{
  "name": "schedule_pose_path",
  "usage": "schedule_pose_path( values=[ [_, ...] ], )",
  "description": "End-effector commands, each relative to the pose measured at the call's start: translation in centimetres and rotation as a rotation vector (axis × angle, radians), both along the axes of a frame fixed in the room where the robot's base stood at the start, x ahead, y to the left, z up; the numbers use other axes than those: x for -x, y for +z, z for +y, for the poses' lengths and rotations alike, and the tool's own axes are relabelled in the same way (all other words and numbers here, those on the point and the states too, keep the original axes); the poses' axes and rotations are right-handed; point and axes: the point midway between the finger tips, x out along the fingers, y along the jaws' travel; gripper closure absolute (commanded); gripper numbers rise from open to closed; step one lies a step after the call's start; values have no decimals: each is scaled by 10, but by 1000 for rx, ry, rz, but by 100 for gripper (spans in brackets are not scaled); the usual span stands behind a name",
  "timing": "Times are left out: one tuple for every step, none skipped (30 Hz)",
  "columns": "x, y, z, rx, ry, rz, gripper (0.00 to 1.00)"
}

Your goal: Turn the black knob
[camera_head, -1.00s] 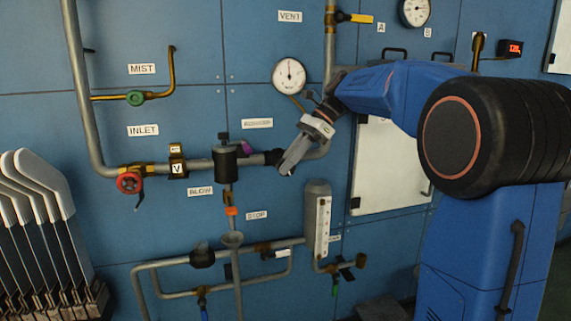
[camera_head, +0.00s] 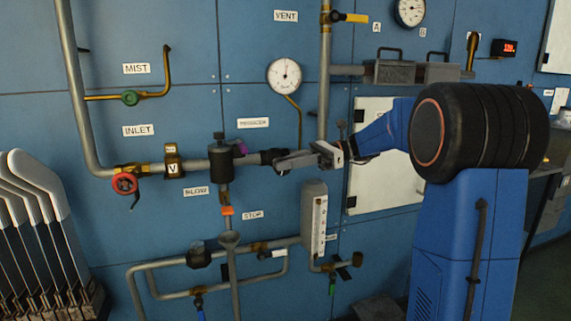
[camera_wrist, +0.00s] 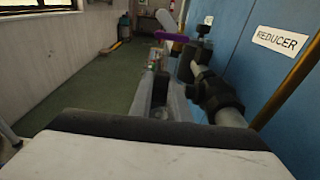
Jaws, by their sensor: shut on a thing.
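My gripper (camera_head: 281,165) reaches in from the right, nearly level, with its fingertips at the black knob (camera_head: 270,156) on the pipe, right of the dark cylindrical reducer body (camera_head: 220,162). The fingers are shut on the knob and hide part of it. In the wrist view my gripper (camera_wrist: 160,98) points away along the wall. The black round fitting (camera_wrist: 219,95) and pale pipe are close on its right there, and the grip itself is dark and hard to make out.
A white gauge (camera_head: 284,76) hangs above. A red valve wheel (camera_head: 125,184) is on the same pipe to the left. A sight tube (camera_head: 314,225) stands just below my gripper. A white panel (camera_head: 375,185) lies behind my arm. White sock boards (camera_head: 38,195) stand at lower left.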

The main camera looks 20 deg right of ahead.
Motion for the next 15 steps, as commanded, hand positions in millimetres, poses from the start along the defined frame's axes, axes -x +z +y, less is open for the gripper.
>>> schedule_pose_path(
  values=[
    [-1, 0, -1, -12, -2, 0, 100],
    [-1, 0, -1, -18, -2, -1, 100],
    [-1, 0, -1, -24, -2, -1, 100],
    [-1, -1, -1, -27, -2, -1, 100],
    [-1, -1, -1, -30, -2, -1, 100],
    [-1, -1, -1, -34, -2, 0, 100],
    [-1, -1, -1, -35, -2, 0, 100],
    [0, -1, -1, -37, -2, 0, 100],
    [0, -1, -1, -38, -2, 0, 100],
    [0, -1, -1, -38, -2, 0, 100],
    [0, -1, -1, -38, -2, 0, 100],
    [0, -1, -1, -38, -2, 0, 100],
    [0, -1, -1, -38, -1, 0, 100],
    [0, -1, 0, -38, -1, 0, 100],
    [0, -1, -1, -38, -1, 0, 100]
  ],
)
